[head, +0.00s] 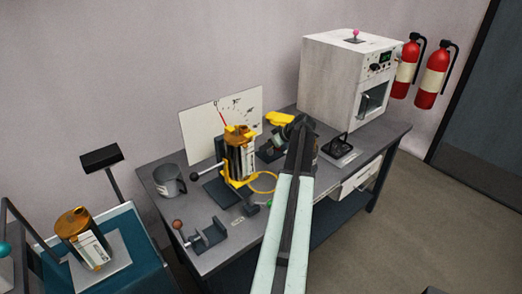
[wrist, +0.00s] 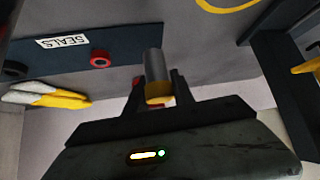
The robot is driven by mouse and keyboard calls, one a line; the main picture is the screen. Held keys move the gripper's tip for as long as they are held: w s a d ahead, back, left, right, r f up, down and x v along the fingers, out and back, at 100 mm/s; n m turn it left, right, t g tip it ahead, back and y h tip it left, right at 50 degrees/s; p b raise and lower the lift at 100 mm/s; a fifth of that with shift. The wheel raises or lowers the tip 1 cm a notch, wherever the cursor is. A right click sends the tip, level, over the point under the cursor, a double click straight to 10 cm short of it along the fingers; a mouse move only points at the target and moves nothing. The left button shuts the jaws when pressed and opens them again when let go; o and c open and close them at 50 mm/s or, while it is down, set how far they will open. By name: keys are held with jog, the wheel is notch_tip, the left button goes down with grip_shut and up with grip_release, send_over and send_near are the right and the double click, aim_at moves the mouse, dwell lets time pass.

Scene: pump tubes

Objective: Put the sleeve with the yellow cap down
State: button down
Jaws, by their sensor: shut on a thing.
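In the wrist view my gripper (wrist: 157,84) is shut on a grey metal sleeve (wrist: 153,62) with a yellow cap (wrist: 159,92). The capped end faces the camera and the grey end points away between the fingers. In the head view my gripper (head: 299,126) is over the far part of the grey workbench (head: 222,258), right of the orange pump (head: 240,155). My arm hides much of the gripper there, and I cannot make out the sleeve clearly. How far the sleeve is from the bench I cannot tell.
A gauge board (head: 195,130), grey mug (head: 169,180) and clamp (head: 207,239) are on the bench. A white oven (head: 335,85) stands at the back right. In the wrist view a red ring (wrist: 100,59) is near a SEALS label (wrist: 62,42). The bench's front middle is partly hidden.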

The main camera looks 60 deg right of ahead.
aim_at(262, 154)
jog(key=w+d, duration=0.2)
jog(key=w, duration=0.1)
jog(key=shift+w+f, duration=0.2)
jog(key=shift+w, duration=0.05)
notch_tip(262, 154, down, 4)
jog(key=b, duration=0.4)
jog(key=shift+w, duration=0.15)
jog(key=shift+r, duration=0.25)
jog(key=shift+f, duration=0.25)
jog(key=c, duration=1.1)
grip_release()
jog(key=shift+r, duration=0.1)
